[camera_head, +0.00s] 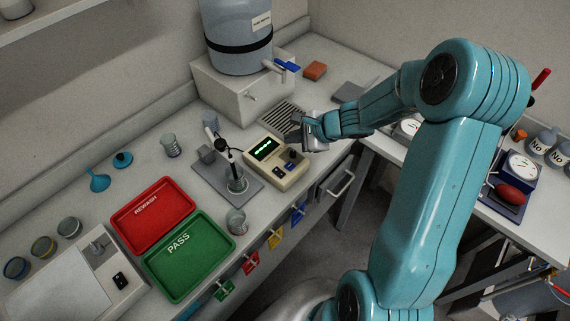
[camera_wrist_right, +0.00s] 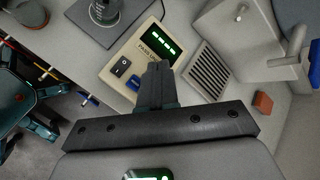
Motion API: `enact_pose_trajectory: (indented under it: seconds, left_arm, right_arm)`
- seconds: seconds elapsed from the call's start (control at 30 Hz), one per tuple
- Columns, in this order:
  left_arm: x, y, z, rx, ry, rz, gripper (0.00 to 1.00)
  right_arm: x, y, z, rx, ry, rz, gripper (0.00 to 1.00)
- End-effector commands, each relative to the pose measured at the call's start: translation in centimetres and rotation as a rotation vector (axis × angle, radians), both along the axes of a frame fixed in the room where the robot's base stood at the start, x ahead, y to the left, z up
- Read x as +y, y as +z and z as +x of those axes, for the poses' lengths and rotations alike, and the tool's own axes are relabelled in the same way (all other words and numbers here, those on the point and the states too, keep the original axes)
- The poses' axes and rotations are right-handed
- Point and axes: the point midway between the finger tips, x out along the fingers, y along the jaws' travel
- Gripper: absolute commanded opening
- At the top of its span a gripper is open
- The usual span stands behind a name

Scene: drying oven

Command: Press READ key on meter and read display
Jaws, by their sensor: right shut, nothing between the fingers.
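The beige meter (camera_head: 275,165) sits on the bench near its front edge. Its dark display (camera_head: 263,149) shows a row of green characters, too small to read; the display is also lit in the right wrist view (camera_wrist_right: 163,42). A black rocker switch (camera_wrist_right: 122,68) and a blue key (camera_wrist_right: 133,83) are on its face; no READ label is legible. My right gripper (camera_head: 294,139) is shut and empty, with its fingertips over the meter's right side in the head view. In the wrist view the fingers (camera_wrist_right: 158,68) hide part of the panel. My left gripper is not in view.
A red REWASH tray (camera_head: 160,195) and green PASS tray (camera_head: 190,285) lie farther left. A drain grille (camera_head: 285,115) and a large water container (camera_head: 235,65) stand behind.

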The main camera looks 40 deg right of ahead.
Motion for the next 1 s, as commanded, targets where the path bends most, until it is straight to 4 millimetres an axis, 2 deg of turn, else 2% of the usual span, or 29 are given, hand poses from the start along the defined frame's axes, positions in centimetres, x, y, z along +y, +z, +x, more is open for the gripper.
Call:
enact_pose_trajectory:
  seconds: [0.17,0.37,0.8,1.0]
  left_arm:
    - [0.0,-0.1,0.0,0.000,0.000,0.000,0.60]
    - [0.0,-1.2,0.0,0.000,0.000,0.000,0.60]
    - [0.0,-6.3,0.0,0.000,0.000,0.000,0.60]
    - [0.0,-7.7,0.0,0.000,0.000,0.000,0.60]
  right_arm:
    - [0.0,-0.2,0.0,0.001,0.001,0.000,0.00]
    - [0.2,-1.5,0.1,0.002,0.003,0.000,0.00]
    - [0.5,-7.8,0.4,0.000,0.006,-0.001,0.00]
    - [0.5,-8.9,0.4,0.000,0.004,0.000,0.00]
